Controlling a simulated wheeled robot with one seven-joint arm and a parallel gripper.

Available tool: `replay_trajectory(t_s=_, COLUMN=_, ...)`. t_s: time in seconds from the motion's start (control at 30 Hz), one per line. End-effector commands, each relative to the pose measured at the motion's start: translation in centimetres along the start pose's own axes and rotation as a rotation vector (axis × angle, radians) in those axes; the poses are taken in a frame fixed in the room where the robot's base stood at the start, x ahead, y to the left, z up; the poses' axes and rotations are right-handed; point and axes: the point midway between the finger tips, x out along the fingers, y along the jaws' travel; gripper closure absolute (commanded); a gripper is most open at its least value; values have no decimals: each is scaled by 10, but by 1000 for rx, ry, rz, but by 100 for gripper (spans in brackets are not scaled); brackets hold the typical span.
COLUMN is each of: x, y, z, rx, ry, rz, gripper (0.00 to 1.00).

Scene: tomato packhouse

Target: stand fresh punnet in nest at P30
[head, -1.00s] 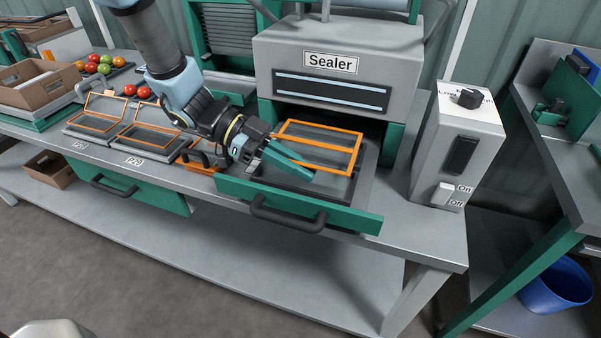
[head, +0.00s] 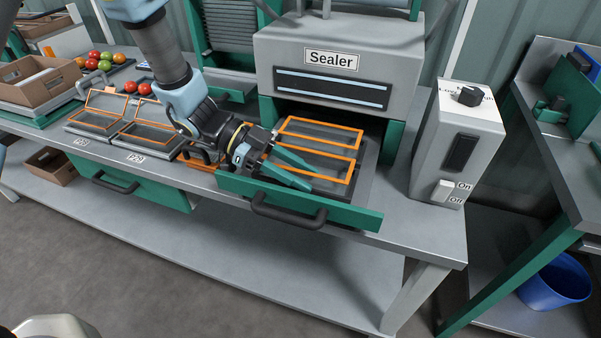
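An orange-rimmed clear punnet (head: 322,134) lies in the green-fronted sealer drawer (head: 345,217), showing two orange-edged panels, one behind the other. My gripper (head: 300,174) is over the drawer's left part, at the near panel. Its two green fingers are apart. I cannot tell whether they touch the rim. No P30 label shows; another orange piece (head: 203,153) sits left of the drawer, partly hidden by my wrist. To its left, orange-rimmed pieces with raised rear panels stand at P29 (head: 146,132) and the neighbouring label (head: 95,118).
The sealer (head: 330,40) rises behind the pulled-out drawer, whose black handle (head: 288,217) juts forward. A grey switch box (head: 455,150) stands to the right. Tomatoes (head: 104,66) and a cardboard box (head: 38,88) are at the left back.

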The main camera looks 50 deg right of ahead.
Motion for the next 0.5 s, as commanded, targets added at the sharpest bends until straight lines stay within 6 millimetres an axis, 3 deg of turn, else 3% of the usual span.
replay_trajectory(t_s=0.23, x=-16, y=-1, z=0, rx=2, ry=-1, rz=-4, gripper=61)
replay_trajectory(t_s=0.5, x=-72, y=-1, z=1, rx=3, ry=-2, rz=-5, gripper=61)
